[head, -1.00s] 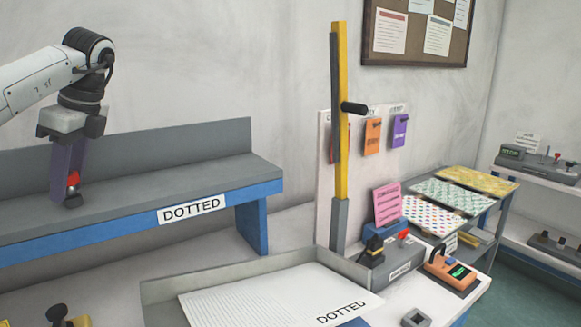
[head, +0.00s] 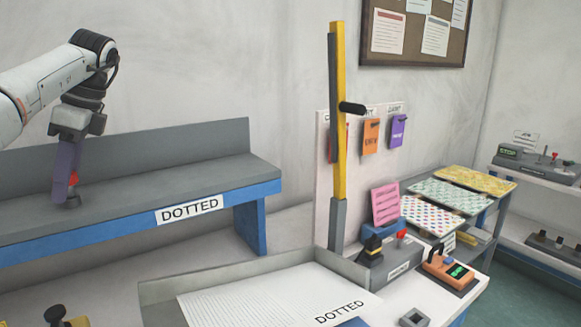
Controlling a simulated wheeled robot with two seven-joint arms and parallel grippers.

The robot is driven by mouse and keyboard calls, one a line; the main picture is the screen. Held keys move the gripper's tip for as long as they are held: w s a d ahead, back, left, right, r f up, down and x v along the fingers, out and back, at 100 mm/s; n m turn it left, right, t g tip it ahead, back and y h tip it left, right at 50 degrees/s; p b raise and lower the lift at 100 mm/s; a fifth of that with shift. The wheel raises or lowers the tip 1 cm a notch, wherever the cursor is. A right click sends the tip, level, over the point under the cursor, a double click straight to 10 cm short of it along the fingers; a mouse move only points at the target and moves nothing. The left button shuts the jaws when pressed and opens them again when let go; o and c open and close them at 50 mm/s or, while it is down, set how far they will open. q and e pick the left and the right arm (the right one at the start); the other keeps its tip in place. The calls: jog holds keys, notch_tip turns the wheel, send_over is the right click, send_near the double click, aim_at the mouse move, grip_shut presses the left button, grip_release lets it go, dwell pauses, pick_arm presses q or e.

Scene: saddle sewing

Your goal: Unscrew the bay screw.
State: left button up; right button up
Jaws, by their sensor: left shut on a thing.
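My left gripper (head: 74,130) reaches in from the left, pointing down over the grey shelf (head: 215,172) with the blue front edge and DOTTED label. It is shut on an upright purple tool (head: 66,158) with a red part (head: 73,178) low on its side. The tool's lower end meets a small dark round piece (head: 72,201) on the shelf. I cannot tell whether this piece is the bay screw or the tool's tip. My right gripper is not in view.
A grey tray (head: 160,292) with a sheet marked DOTTED lies in front. A yellow post (head: 340,110) with a dark handle stands at the centre. An orange device (head: 446,268) and patterned sheets (head: 465,196) are at right. The shelf's right part is bare.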

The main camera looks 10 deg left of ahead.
pick_arm(q)
jog(key=o, duration=1.1)
